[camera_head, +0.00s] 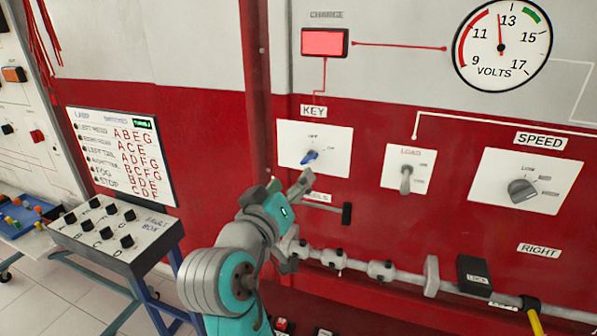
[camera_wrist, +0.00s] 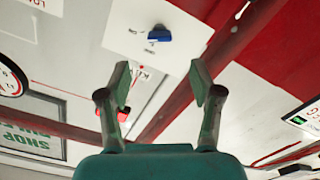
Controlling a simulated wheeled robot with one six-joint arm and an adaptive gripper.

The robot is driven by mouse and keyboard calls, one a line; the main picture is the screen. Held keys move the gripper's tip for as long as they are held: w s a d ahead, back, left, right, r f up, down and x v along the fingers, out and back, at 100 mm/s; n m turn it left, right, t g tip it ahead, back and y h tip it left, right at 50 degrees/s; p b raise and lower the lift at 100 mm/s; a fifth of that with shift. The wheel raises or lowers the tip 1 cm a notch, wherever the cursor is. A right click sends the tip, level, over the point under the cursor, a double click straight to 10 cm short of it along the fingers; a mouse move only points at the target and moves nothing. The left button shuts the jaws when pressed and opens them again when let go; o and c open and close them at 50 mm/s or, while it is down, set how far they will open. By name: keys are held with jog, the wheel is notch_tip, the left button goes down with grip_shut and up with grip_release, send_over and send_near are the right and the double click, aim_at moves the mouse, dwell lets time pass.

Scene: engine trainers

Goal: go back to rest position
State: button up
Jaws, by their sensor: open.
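My gripper (camera_head: 294,187) is in front of the red panel, just below the white KEY plate (camera_head: 326,146). The blue key knob (camera_head: 310,156) sits on that plate, a little above and apart from my fingertips. In the wrist view my gripper (camera_wrist: 160,82) has its two fingers spread with nothing between them. The blue key knob (camera_wrist: 159,33) shows ahead of the fingers on its white plate.
The red-lit CHARGE lamp (camera_head: 325,42), volt gauge (camera_head: 502,45), LOAD switch (camera_head: 406,179) and SPEED knob (camera_head: 522,191) are on the wall. A grey rod with fittings (camera_head: 382,270) runs low at right. The fault box (camera_head: 118,232) stands at left.

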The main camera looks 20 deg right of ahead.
jog(key=shift+v, duration=0.95)
jog(key=shift+f, duration=0.15)
